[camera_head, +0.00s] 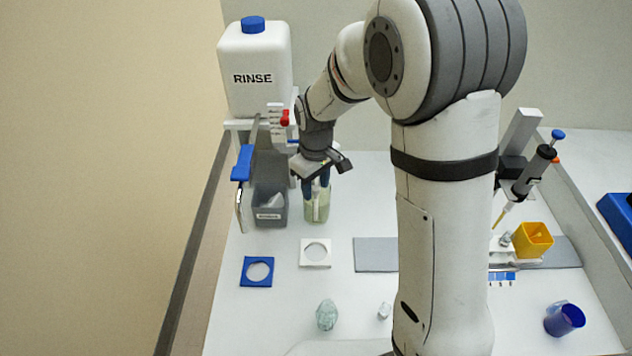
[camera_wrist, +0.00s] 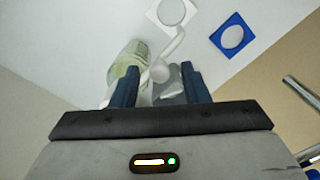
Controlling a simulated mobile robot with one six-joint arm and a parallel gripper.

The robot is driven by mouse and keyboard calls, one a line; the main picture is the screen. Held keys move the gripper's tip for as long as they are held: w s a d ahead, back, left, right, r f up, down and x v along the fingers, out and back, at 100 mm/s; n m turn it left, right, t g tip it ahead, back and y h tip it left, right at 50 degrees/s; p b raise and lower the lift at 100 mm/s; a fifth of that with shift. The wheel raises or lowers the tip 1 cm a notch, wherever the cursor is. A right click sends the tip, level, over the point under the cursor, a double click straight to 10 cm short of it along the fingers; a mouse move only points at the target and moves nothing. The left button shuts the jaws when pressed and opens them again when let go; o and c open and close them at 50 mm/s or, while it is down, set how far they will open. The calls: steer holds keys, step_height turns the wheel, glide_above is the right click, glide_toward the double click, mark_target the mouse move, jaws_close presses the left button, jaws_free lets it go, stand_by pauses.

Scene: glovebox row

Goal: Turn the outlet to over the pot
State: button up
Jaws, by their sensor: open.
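The outlet is a bent metal tube (camera_head: 239,207) with a blue sleeve (camera_head: 241,165), below the white RINSE container (camera_head: 254,70). It points down at the left, over the bench's left edge, to the left of the grey bin. Its metal tube also shows at the right edge of the wrist view (camera_wrist: 301,91). My gripper (camera_head: 316,190) is open, to the right of the outlet and apart from it, right over a greenish clear jar (camera_head: 317,212). A pale bent piece (camera_wrist: 163,69) shows between the fingers in the wrist view. I cannot tell which vessel is the pot.
A grey labelled bin (camera_head: 270,207) stands beside the jar. A blue square with a round hole (camera_head: 257,271) and a white one (camera_head: 315,253) lie in front. A red tap part (camera_head: 285,118) is near my wrist. A pipette (camera_head: 527,178) and yellow cup (camera_head: 532,239) are at right.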

jaws_close()
stand_by(0.4)
